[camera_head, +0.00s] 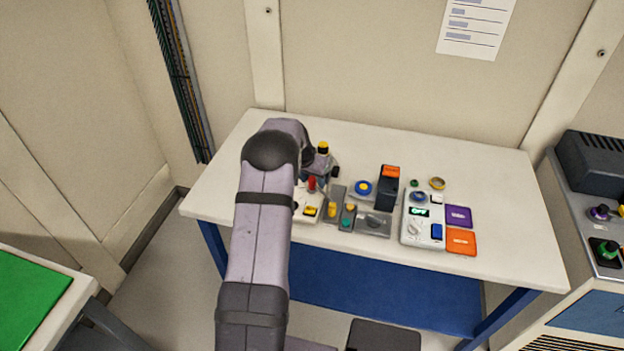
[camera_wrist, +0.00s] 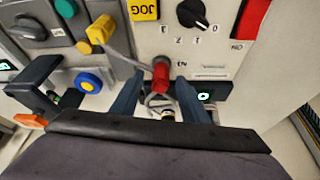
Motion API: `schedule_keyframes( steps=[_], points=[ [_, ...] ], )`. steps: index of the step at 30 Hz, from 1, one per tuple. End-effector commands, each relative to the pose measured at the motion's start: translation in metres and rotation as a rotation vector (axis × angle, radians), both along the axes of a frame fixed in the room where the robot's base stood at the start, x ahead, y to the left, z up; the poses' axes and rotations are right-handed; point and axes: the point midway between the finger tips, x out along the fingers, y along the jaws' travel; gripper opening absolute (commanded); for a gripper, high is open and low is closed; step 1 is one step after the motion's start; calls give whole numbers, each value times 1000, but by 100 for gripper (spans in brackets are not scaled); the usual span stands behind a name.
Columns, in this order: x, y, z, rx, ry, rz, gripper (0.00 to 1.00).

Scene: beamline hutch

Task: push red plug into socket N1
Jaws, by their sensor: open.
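The red plug (camera_wrist: 161,77) stands between the two fingers of my gripper (camera_wrist: 159,84) in the wrist view, with a gap on either side. It is at the edge of a pale panel, beside a small upside-down label (camera_wrist: 187,64) that I cannot read surely. The socket under or beside the plug is hidden, so I cannot tell how deep the plug sits. In the head view the red plug (camera_head: 311,184) shows just below my gripper (camera_head: 318,178), at the left of the row of devices. My gripper is open.
A yellow plug (camera_wrist: 101,30) with a grey cable lies close by. The white table (camera_head: 450,160) is clear behind the devices.

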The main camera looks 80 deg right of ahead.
Motion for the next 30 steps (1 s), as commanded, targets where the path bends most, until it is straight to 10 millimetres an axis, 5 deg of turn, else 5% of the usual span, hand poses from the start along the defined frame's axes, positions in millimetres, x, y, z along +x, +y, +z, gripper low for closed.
schedule_keyframes(
  steps=[18, 30],
  points=[
    [5, 23, 56, -3, -1, 2, 41],
    [5, 28, 66, -1, 0, 1, 41]
  ],
)
